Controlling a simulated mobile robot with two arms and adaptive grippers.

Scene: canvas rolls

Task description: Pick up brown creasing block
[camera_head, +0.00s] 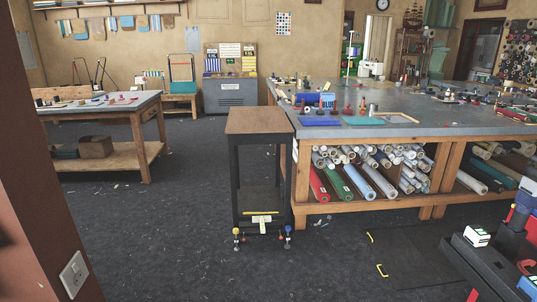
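I cannot make out a brown creasing block for certain. Many small items stand on the large grey-topped worktable (336,105), too small to tell apart. A narrow stand (259,122) with a bare brown top and black legs stands at its near left corner. A brown box (95,147) sits on the lower shelf of the left workbench (85,111), far too big to be a hand tool. Neither of my grippers shows in this view.
Dark floor (170,215) is clear in front, left of the stand. A reddish-brown wall edge (40,190) with a switch is close at left. Rolls (345,183) fill the worktable's shelf. Dark equipment (490,262) with a white cube stands at lower right. Yellow marks lie on the floor.

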